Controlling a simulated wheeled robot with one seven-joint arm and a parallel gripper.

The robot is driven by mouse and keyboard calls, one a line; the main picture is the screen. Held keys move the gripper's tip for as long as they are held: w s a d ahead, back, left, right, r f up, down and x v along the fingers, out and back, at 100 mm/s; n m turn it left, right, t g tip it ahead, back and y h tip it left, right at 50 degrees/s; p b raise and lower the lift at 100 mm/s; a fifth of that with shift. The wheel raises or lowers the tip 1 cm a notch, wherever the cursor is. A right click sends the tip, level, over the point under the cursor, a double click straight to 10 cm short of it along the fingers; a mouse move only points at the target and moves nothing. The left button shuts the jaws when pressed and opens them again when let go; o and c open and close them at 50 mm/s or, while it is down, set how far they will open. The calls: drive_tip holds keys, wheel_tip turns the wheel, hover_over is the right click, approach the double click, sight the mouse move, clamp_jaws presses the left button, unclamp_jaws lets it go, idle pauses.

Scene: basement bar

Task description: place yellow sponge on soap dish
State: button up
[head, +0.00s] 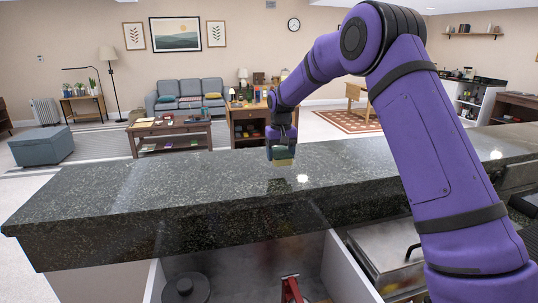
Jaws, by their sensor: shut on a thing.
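My purple arm reaches over the dark stone counter (150,190). My gripper (282,148) points down and is shut on the yellow sponge (283,161). The sponge is small in the picture, with a yellowish lower part showing below the fingers. It is held above the counter, with a faint reflection on the polished top beneath it. The fingers hide its upper part. I cannot make out a soap dish in this view.
The visible counter top is clear around the gripper. Below its near edge are an open compartment with a dark round object (186,289), a red item (291,290) and a metal lid (385,255). Beyond stand a wooden desk (248,115), a coffee table (170,128) and a sofa (188,92).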

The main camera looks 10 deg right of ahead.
drive_tip(key=w, duration=0.7)
drive_tip(key=w+a+f, duration=0.1)
drive_tip(key=w, duration=0.3)
drive_tip(key=shift+w+f, duration=0.1)
drive_tip(key=shift+w, duration=0.15)
drive_tip(key=shift+f, duration=1.7)
drive_tip(key=shift+f, duration=0.1)
drive_tip(key=o, duration=0.8)
drive_tip(key=shift+o, duration=0.4)
